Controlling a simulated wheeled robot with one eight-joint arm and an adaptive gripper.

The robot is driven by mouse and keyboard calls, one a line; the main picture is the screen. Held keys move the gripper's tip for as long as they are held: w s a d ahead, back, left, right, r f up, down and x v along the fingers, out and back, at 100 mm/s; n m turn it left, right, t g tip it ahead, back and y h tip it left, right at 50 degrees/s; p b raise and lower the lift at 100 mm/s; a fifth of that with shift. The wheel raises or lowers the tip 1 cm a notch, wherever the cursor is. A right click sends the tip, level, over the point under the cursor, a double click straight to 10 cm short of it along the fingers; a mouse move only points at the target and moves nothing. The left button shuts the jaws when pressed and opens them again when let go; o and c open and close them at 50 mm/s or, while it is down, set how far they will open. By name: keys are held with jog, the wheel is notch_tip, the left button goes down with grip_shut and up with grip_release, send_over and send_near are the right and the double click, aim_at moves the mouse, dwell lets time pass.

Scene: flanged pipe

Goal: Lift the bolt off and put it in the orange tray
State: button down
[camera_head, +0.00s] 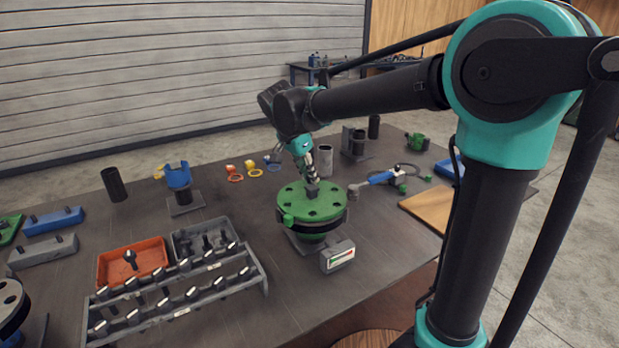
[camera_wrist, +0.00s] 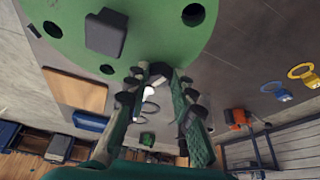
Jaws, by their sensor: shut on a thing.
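My gripper (camera_head: 308,176) is over the green round flange (camera_head: 290,212), pointing down. In the wrist view my gripper (camera_wrist: 157,78) has its fingertips close together at the flange's edge (camera_wrist: 70,50), shut on a small grey piece (camera_wrist: 158,70) that appears to be the bolt; the fingers hide most of it. I cannot tell whether it is clear of its hole. A dark square block (camera_wrist: 105,32) stands on the flange, and it shows in the head view too (camera_head: 311,189). The orange tray (camera_head: 107,272) is at left on the table, with one dark bolt (camera_head: 130,259) in it.
A grey tray (camera_head: 178,246) with dark bolts adjoins the orange tray. A rack (camera_head: 180,308) of several bolts stands in front. A blue-topped holder (camera_head: 179,177) stands left of the flange. A small gauge box (camera_head: 338,256) sits at the flange's front. Table between rack and flange is clear.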

notch_tip(320, 180, up, 20)
dwell(0.5)
notch_tip(320, 180, up, 5)
send_over(308, 177)
jog(key=shift+s+f, duration=0.1)
dwell(0.9)
jog(key=shift+d, duration=0.1)
